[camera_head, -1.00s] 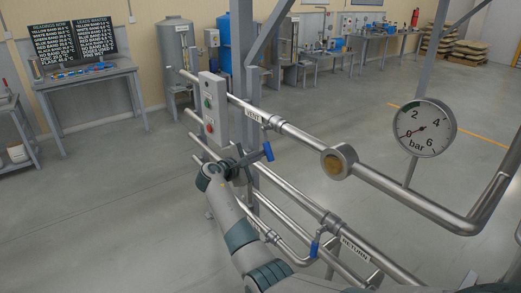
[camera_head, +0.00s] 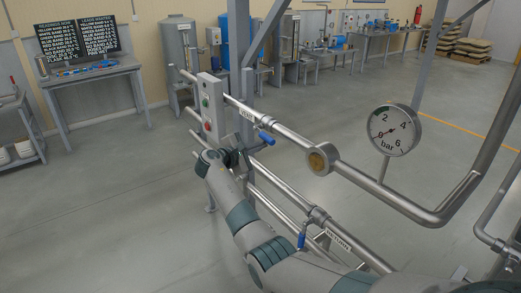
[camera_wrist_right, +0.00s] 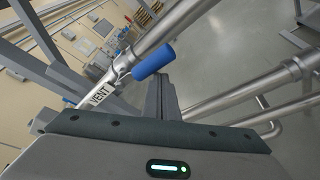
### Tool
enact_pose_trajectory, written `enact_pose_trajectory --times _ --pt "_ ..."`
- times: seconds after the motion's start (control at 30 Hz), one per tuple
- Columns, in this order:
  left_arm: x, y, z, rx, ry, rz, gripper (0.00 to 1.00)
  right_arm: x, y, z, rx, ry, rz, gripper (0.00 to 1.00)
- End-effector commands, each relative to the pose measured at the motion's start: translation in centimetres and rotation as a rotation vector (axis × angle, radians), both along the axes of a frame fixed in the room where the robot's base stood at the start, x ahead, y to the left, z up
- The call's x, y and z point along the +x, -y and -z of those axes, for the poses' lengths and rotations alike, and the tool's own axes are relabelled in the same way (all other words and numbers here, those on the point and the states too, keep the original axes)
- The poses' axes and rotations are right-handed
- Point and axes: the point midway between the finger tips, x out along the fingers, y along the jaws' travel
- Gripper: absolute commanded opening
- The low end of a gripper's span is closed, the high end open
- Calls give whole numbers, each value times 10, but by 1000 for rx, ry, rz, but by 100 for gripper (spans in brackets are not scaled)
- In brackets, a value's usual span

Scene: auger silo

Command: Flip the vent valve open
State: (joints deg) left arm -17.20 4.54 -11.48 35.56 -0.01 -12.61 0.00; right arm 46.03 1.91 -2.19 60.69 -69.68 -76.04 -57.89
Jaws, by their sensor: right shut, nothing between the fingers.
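The vent valve's blue handle (camera_head: 266,138) is on the upper pipe beside the VENT label (camera_head: 247,115). It slants down to the right, nearly along the pipe. In the right wrist view the blue handle (camera_wrist_right: 153,60) lies close beside the pipe and roughly parallel to it. My right gripper (camera_head: 241,152) is just below and left of the handle, with its fingers shut and empty. In the wrist view the fingers (camera_wrist_right: 160,96) are near the handle but do not hold it; I cannot tell whether they touch it. My left gripper is not in view.
A second blue handle (camera_head: 303,236) hangs down by the RETURN label (camera_head: 339,241) on a lower pipe. A button box (camera_head: 210,108) stands left of the vent valve. A pressure gauge (camera_head: 394,130) rises at the right. Open floor lies to the left.

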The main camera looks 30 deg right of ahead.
Motion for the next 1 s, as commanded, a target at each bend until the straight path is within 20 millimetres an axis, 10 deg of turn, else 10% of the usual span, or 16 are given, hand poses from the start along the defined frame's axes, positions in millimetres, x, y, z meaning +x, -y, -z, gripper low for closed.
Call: enact_pose_trajectory --times 1.0 --pt "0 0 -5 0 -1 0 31 5 3 -19 -10 12 -1 0"
